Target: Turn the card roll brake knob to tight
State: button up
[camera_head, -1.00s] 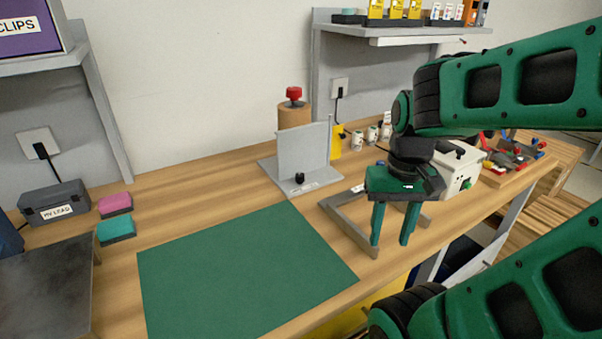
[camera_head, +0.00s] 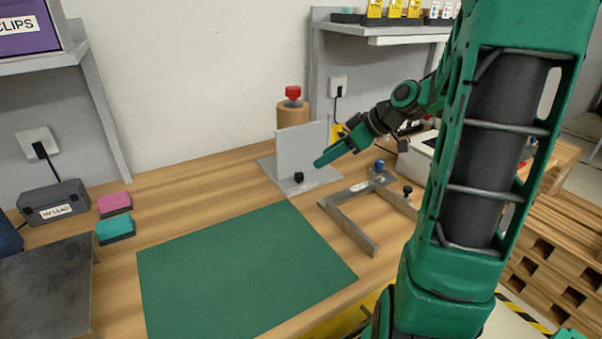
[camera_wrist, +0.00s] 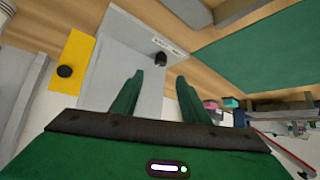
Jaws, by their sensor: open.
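A brown card roll (camera_head: 291,115) stands behind a grey upright plate, with a red knob (camera_head: 293,92) on top. A small black knob (camera_head: 299,177) sits on the plate's grey base (camera_head: 268,166) by a white label; it also shows in the wrist view (camera_wrist: 160,58). I cannot tell which is the brake knob or read its setting. My gripper (camera_head: 322,160) points left, in front of the plate's right side. In the wrist view its fingers (camera_wrist: 160,76) are apart and empty, with the black knob beyond the gap. Contact is not visible.
A grey U-shaped frame (camera_head: 348,231) with blue and black knobs lies right of the stand. A yellow block (camera_wrist: 72,62) with a black knob is beside the base. A green mat (camera_head: 240,265) covers the front bench. A shelf (camera_head: 385,32) hangs behind.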

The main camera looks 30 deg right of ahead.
aim_at(299, 173)
jog(key=x, duration=1)
jog(key=shift+w+f, duration=0.1)
jog(key=shift+f, duration=0.15)
grip_shut()
